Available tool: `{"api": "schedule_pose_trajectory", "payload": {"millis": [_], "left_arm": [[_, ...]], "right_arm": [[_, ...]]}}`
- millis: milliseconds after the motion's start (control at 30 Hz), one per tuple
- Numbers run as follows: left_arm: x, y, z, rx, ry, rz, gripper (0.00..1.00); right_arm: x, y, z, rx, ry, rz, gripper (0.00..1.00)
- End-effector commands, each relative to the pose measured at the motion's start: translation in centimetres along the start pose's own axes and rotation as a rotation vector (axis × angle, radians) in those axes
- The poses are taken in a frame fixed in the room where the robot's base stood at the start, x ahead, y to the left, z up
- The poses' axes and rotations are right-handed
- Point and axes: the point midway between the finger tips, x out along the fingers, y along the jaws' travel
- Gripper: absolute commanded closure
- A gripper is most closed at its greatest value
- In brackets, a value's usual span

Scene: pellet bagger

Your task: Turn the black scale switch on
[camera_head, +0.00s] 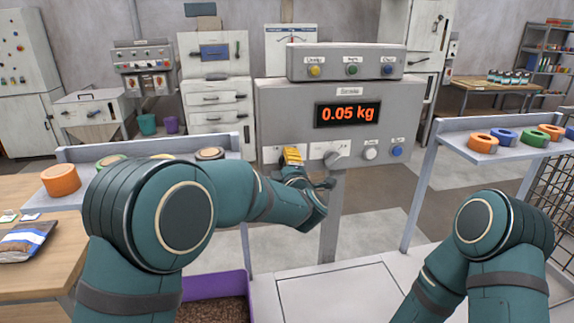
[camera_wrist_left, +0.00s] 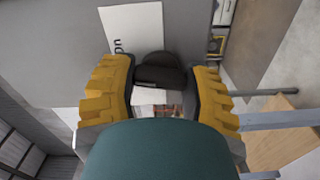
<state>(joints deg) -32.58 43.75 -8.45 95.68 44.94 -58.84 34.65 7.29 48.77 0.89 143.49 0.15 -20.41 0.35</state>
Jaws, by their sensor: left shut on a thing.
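The scale panel (camera_head: 290,105) is a grey box with a red display (camera_head: 347,113) reading 0.05 kg. My left gripper (camera_head: 292,160) is at the lower left of its front face. In the left wrist view the black switch (camera_wrist_left: 158,68) sits between the yellow fingers of that gripper (camera_wrist_left: 160,78), which is shut on it. A white label (camera_wrist_left: 132,28) shows beside the switch, its text partly cut off. In the head view the gripper hides the switch. My right arm shows at the lower right, but its gripper is out of view.
A grey knob (camera_head: 337,160), a white button (camera_head: 370,153) and a blue button (camera_head: 397,151) are on the same panel. A purple bin (camera_head: 218,283) with brown pellets stands below my left arm. Shelves with coloured rolls flank the panel; the right shelf (camera_head: 455,124) is clear of my arms.

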Motion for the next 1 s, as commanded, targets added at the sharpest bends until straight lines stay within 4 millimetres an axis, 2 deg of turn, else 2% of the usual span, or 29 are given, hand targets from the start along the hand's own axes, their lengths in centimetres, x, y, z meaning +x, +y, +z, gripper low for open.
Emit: {"api": "schedule_pose_trajectory", "payload": {"millis": [200, 433, 1000], "left_arm": [[-0.03, 0.13, 0.02, 0.157, -0.001, 0.001, 0.86], [-0.01, 0.07, -0.01, 0.264, 0.000, 0.001, 0.86], [0.00, -0.01, 0.00, 0.318, 0.000, 0.000, 0.86]], "right_arm": [[-0.48, -0.18, -0.21, 0.001, 0.004, 0.001, 0.53], [-0.76, -0.28, -0.36, 0.003, 0.008, 0.001, 0.53], [-0.86, -0.32, -0.44, 0.003, 0.010, 0.001, 0.53]]}}
